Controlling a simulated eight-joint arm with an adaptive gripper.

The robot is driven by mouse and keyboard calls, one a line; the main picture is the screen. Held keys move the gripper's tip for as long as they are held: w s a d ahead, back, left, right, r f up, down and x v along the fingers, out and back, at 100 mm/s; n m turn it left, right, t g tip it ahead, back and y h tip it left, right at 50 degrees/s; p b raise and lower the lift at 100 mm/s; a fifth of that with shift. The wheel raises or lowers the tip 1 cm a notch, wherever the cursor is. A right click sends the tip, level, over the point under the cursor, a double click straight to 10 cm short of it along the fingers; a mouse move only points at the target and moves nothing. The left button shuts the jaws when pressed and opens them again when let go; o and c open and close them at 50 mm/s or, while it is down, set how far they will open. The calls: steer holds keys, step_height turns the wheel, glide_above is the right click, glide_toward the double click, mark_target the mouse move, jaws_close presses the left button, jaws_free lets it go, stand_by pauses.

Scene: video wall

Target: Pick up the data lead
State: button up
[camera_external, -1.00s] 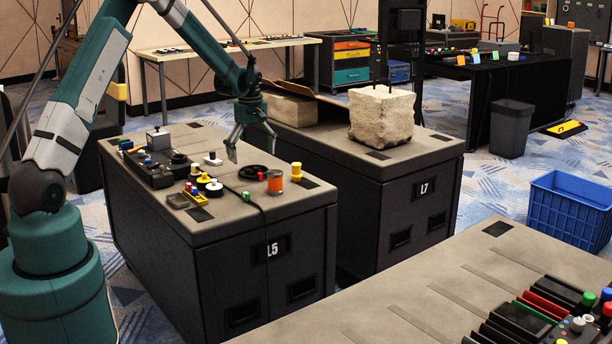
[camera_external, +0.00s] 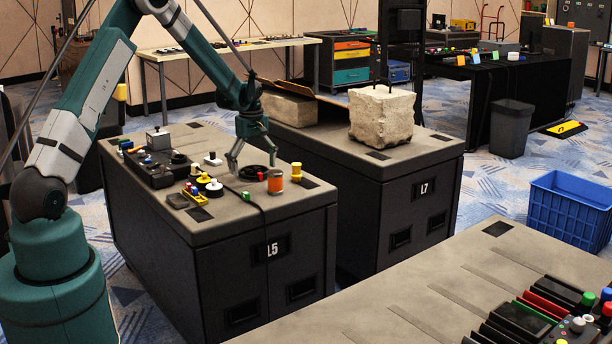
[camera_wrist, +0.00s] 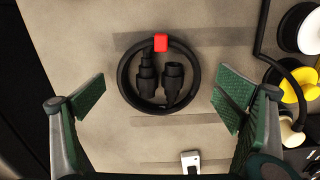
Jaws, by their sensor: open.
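A black lead (camera_wrist: 122,88) lies coiled on the grey top of the case marked L5, with a red tag on its ring and two black plugs inside it. The coil (camera_external: 246,173) also shows in the external view, partly behind my fingers. My gripper (camera_wrist: 160,90) is open and empty, with its green-padded fingers apart on the left and right of the coil. In the external view my gripper (camera_external: 252,165) points down at the coil. The remaining height above the case top is hard to tell.
The L5 case top (camera_external: 225,218) also holds an orange-and-grey can (camera_external: 275,182), a yellow piece (camera_external: 296,171), white and yellow spools (camera_external: 213,190) and a black control box (camera_external: 150,170). Another black cable (camera_wrist: 262,38) runs by the spools. A stone block (camera_external: 381,115) stands on the L7 case.

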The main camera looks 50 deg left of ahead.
mark_target(253, 168)
steer(key=shift+c, duration=0.7)
steer(key=c, duration=0.8)
steer(key=shift+r+p, duration=1.2)
steer(key=shift+r, duration=3.85)
